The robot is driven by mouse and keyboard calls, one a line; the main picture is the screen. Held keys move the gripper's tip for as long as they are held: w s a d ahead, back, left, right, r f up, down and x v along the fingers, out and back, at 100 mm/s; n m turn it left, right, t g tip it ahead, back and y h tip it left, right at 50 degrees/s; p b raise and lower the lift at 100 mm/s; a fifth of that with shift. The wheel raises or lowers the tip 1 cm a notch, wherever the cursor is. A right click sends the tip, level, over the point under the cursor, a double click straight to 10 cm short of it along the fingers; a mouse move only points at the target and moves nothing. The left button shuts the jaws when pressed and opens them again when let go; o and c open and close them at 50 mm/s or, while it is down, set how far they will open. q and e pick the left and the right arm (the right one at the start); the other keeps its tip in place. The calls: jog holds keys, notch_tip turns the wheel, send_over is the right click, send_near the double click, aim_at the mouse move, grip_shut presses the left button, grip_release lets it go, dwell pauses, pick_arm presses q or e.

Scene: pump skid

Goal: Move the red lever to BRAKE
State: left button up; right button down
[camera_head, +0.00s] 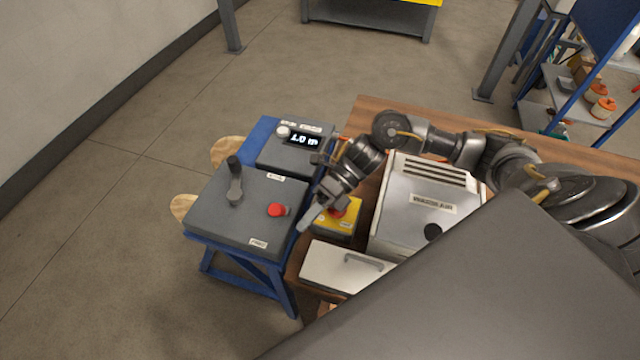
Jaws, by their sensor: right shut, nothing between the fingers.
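A dark grey control box (222,218) stands on a blue stand at the centre-left. The red lever (278,210) shows as a red knob near the box's right edge, with a short grey part beside it. One white label lies above it and another below it on the box top; both are too small to read surely. My right gripper (306,221) is shut and empty, just right of the red lever and apart from it in the picture. Its height above the box is hard to tell. My left gripper is not in view.
A black-handled lever (235,182) stands upright left of the red one. A grey display box (290,152) sits behind. A yellow box (345,222) with a red button is under my right wrist. A silver cabinet (415,210) and white-lidded box (340,268) stand on the wooden table.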

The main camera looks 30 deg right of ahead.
aim_at(281, 210)
jog(key=shift+w+a+p, duration=0.6)
jog(key=shift+w+p, duration=0.05)
jog(key=shift+w, duration=0.2)
jog(key=shift+w+a+p, duration=0.6)
jog(key=shift+w, duration=0.25)
